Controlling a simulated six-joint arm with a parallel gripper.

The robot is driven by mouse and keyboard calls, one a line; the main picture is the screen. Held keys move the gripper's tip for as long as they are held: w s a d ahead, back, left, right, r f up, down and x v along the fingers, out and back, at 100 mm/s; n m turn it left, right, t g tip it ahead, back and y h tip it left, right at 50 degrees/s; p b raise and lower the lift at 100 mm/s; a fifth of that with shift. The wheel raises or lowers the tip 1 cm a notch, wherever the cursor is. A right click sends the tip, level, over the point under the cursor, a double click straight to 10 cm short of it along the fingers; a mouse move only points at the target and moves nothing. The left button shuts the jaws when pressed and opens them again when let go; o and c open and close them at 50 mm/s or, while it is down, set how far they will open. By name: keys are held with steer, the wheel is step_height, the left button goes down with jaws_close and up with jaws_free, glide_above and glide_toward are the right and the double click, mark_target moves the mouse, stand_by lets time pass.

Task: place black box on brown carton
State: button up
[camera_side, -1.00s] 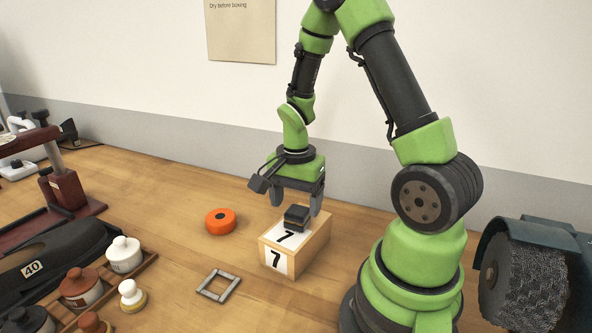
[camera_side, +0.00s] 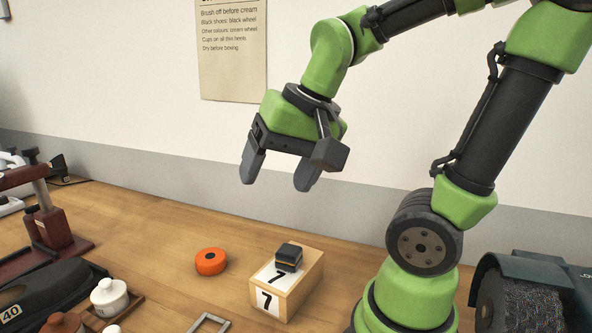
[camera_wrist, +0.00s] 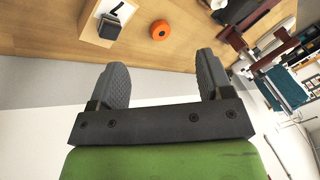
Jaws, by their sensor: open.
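The black box (camera_side: 289,255) rests on top of the brown carton (camera_side: 303,290), towards its back part. The carton is a light wooden-brown block with a white label marked 7 running over its top and front. In the wrist view the black box (camera_wrist: 110,27) and the carton (camera_wrist: 92,22) show at the upper left. My gripper (camera_side: 278,184) is open and empty, well above the carton and apart from the box. Its two fingers (camera_wrist: 165,80) also show spread apart in the wrist view.
A grey square frame (camera_side: 209,324) lies in front. A wheel machine (camera_side: 530,290) stands right.

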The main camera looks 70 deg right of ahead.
steer(key=s+a+n, duration=0.1)
steer(key=s+a+r+n+t+y, duration=0.1)
steer(key=n, duration=0.1)
steer(key=s+a+r+n+t, duration=0.1)
steer(key=s, duration=0.1)
steer(key=shift+a+n, duration=0.4)
